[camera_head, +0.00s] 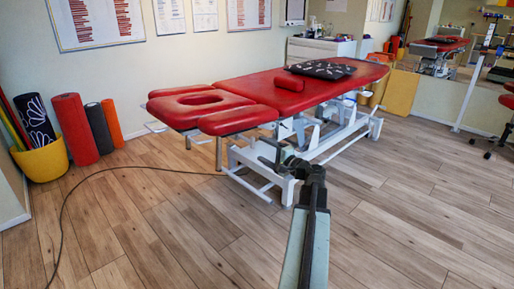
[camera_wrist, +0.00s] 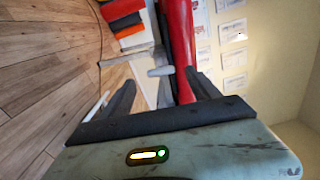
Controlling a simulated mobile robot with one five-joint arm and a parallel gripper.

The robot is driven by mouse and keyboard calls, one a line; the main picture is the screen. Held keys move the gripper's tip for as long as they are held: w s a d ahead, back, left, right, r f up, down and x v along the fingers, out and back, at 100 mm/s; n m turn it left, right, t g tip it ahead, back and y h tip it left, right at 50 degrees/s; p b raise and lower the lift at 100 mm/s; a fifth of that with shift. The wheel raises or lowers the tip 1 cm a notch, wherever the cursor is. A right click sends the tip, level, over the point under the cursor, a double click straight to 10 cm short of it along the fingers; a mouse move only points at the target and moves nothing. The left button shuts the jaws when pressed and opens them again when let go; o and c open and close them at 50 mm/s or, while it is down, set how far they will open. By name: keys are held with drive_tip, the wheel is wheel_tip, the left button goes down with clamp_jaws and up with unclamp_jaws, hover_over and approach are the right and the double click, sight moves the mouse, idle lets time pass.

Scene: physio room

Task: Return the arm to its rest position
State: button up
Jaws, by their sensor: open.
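My arm (camera_head: 308,240) reaches forward from the bottom of the head view. My gripper (camera_head: 277,153) is at its far end, in front of the treatment table's white frame in the picture. In the wrist view my gripper (camera_wrist: 162,92) shows two dark fingers spread apart with nothing held between them. The wrist picture is turned on its side. The red treatment table (camera_head: 245,92) stands beyond the gripper, and its red padding also shows in the wrist view (camera_wrist: 180,45). I cannot tell the exact gap between gripper and table.
A red roll (camera_head: 303,80) and a dark patterned cushion (camera_head: 325,69) lie on the table. Rolled mats (camera_head: 75,128) and a yellow bucket (camera_head: 42,160) stand at the left wall. A cable (camera_head: 68,200) crosses the floor. The wooden floor (camera_head: 400,215) at right is clear.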

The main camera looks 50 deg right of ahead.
drive_tip(key=shift+s, duration=0.2)
idle(0.3)
drive_tip(key=w+a+r+n+g+y+p, duration=0.1)
drive_tip(key=w+a+n+y, duration=0.15)
drive_tip(key=w+a, duration=0.7)
drive_tip(key=w+a+r+n+y+p, duration=0.15)
drive_tip(key=w+a+y, duration=0.35)
drive_tip(key=a, duration=0.7)
drive_tip(key=w+a+f+n+g+y+p, duration=0.1)
drive_tip(key=w+a+f+n+g, duration=0.15)
drive_tip(key=a, duration=0.85)
drive_tip(key=w+a+f+n+g+y+p, duration=0.1)
drive_tip(key=w+a+f+n+g, duration=0.15)
drive_tip(key=a, duration=0.75)
drive_tip(key=s+a+f+n+g, duration=0.1)
drive_tip(key=a+f+n+g, duration=0.1)
drive_tip(key=a, duration=0.5)
drive_tip(key=s+a+f+n+g, duration=0.2)
drive_tip(key=a, duration=0.4)
drive_tip(key=s+a+f+n+g+h+p, duration=0.2)
drive_tip(key=s+a+f+n+g+h, duration=0.3)
drive_tip(key=s+a+f, duration=0.4)
drive_tip(key=s+d+f+n+g+h, duration=0.2)
drive_tip(key=s+d+g+h, duration=0.15)
drive_tip(key=s+d, duration=0.5)
wheel_tip(320, 180, up, 38)
drive_tip(key=w+d+p, duration=0.1)
drive_tip(key=w+p, duration=0.1)
drive_tip(key=p, duration=3.6)
drive_tip(key=shift+d+r, duration=0.15)
